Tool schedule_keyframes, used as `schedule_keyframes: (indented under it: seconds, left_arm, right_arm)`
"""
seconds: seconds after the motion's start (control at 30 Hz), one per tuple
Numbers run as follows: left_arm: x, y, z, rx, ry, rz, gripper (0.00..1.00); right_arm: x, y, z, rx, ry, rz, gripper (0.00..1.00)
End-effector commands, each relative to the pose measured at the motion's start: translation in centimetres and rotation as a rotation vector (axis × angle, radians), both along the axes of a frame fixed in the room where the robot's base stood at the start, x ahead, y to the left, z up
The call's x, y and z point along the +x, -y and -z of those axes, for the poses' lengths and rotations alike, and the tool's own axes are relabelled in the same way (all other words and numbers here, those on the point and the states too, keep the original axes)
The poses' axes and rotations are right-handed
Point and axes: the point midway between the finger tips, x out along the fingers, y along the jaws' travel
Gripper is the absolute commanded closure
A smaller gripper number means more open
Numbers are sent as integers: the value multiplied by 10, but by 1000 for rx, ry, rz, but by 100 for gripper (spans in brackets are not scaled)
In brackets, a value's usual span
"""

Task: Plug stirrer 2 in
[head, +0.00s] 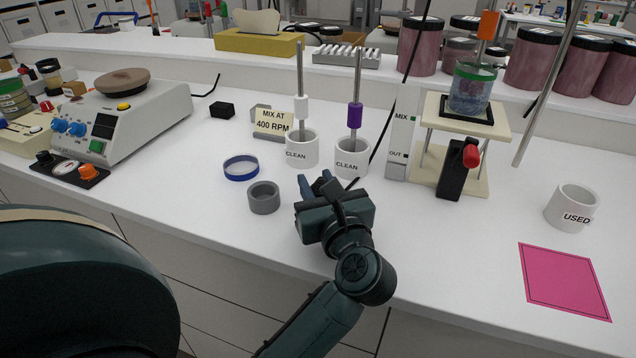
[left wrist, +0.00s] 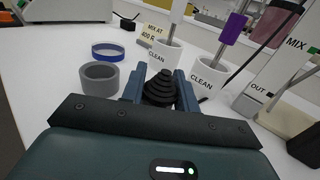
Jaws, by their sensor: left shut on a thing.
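My left gripper (head: 318,187) is above the front of the white bench, in front of the two white cups marked CLEAN. In the left wrist view its fingers (left wrist: 160,82) are shut on a black ribbed piece (left wrist: 160,92), which looks like the back of a plug. The plug's front end is hidden. Two metal rods stand in the CLEAN cups, one with a white collar (head: 301,108) and one with a purple collar (head: 355,116). No label reading stirrer 2 is legible, and I cannot make out a socket. My right gripper is not in view.
Close by are a grey ring-shaped cup (head: 264,198), a blue-rimmed dish (head: 241,168) and the CLEAN cups (head: 351,163). A MIX/OUT post (head: 402,140) and a stand with a beaker (head: 469,92) are right. The USED cup (head: 571,209) and pink mat (head: 564,282) lie farther right.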

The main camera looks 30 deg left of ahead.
Motion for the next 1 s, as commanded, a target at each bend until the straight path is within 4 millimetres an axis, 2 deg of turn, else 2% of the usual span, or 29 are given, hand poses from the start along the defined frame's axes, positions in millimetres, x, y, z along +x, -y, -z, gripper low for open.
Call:
schedule_keyframes:
  seconds: [0.37, 0.4, 0.6, 0.7, 1.0]
  left_arm:
    - [0, 0, 11, 0, 0, -1, 92]
    - [0, 0, 10, 0, 0, -1, 67]
    - [0, 0, 9, -1, -1, 0, 51]
    - [0, 0, 9, 0, 0, 0, 44]
    - [0, 0, 9, 0, 0, 0, 44]
  right_arm:
    - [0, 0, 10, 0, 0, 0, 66]
    - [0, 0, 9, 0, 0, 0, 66]
    - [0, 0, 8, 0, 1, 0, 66]
    - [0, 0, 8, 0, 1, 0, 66]
    - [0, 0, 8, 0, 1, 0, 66]
